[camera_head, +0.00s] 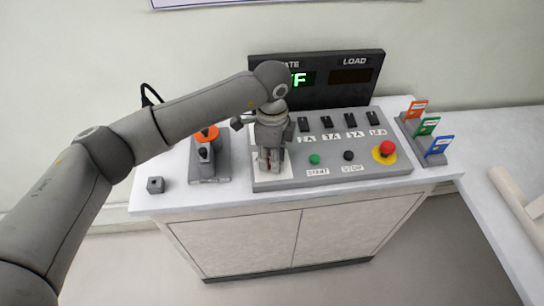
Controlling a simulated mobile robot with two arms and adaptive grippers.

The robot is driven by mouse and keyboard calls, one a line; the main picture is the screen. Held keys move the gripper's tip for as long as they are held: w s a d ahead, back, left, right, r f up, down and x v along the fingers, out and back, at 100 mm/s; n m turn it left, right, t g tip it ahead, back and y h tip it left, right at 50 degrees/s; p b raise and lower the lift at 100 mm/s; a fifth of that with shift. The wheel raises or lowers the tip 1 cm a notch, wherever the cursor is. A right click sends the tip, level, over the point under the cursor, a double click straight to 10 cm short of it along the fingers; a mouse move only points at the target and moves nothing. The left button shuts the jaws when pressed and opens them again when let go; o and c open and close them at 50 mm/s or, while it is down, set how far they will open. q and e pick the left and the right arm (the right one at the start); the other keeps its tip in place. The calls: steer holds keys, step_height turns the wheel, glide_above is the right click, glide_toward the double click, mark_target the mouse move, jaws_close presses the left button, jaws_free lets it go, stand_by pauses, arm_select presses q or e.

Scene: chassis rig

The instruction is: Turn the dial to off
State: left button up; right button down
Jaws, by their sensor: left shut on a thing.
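A grey control panel (330,174) stands on a white cabinet top. My left gripper (268,163) points down over the left end of the panel, above a white plate there. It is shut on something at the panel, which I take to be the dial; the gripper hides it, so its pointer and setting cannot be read. A dark display (320,92) behind the panel shows green letters ending in "F" on its left side, partly hidden by my arm. The field under LOAD is dark. My right gripper is not in view.
The panel carries several black switches, a green START button (314,159), a black STOP button (348,156) and a red emergency button (387,148). A grey device with an orange part (207,133) stands left, beside a small grey block (155,185). Coloured tags (428,126) stand right.

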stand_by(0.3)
arm_select(q)
steer(key=o, duration=1.1)
steer(key=shift+c, duration=0.2)
steer(key=shift+r, duration=0.1)
step_height(320, 180, up, 12)
